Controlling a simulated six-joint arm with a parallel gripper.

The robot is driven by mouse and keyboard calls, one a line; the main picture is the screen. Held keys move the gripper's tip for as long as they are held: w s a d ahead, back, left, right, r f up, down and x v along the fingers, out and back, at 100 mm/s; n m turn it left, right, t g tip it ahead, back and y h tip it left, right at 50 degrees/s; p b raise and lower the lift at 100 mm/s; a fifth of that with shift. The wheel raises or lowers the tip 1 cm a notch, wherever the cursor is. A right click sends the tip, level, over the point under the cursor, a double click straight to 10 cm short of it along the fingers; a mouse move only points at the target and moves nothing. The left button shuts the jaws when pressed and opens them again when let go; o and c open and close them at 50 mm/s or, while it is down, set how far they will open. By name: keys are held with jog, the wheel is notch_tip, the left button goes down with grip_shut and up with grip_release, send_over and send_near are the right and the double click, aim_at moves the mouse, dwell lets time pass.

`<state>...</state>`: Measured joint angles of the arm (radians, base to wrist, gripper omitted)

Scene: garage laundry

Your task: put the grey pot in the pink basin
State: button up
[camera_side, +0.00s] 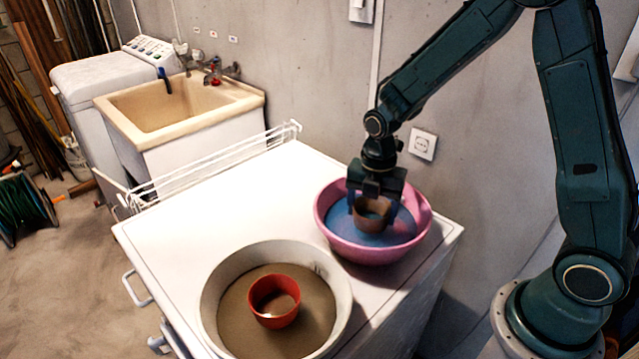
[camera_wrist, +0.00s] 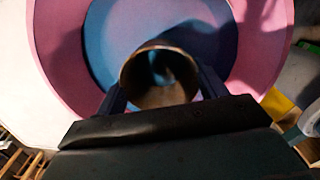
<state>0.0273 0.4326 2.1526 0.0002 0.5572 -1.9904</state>
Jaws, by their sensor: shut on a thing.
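The pink basin (camera_side: 420,222) stands on the white top near its right end, with a blue floor inside. My gripper (camera_side: 372,207) points down over the basin and is shut on a small brownish-grey pot (camera_side: 370,219). The pot is upright within the basin's outline, below the rim's far side. I cannot tell if its base touches the blue floor. In the wrist view the pot (camera_wrist: 160,96) sits between both fingers, its open mouth showing, with the basin (camera_wrist: 265,40) around it.
A large pale round tub (camera_side: 212,300) with a brown floor stands at the front of the white top (camera_side: 230,210), holding a red pot (camera_side: 274,300). A white wire rack (camera_side: 215,165) runs along the back left edge. The wall is close behind the basin.

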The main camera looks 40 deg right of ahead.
jog(key=shift+f, duration=0.2)
jog(key=o, duration=0.9)
jog(key=shift+o, duration=0.2)
jog(key=shift+r, duration=0.1)
notch_tip(320, 180, up, 12)
jog(key=shift+r, duration=0.15)
dwell(0.6)
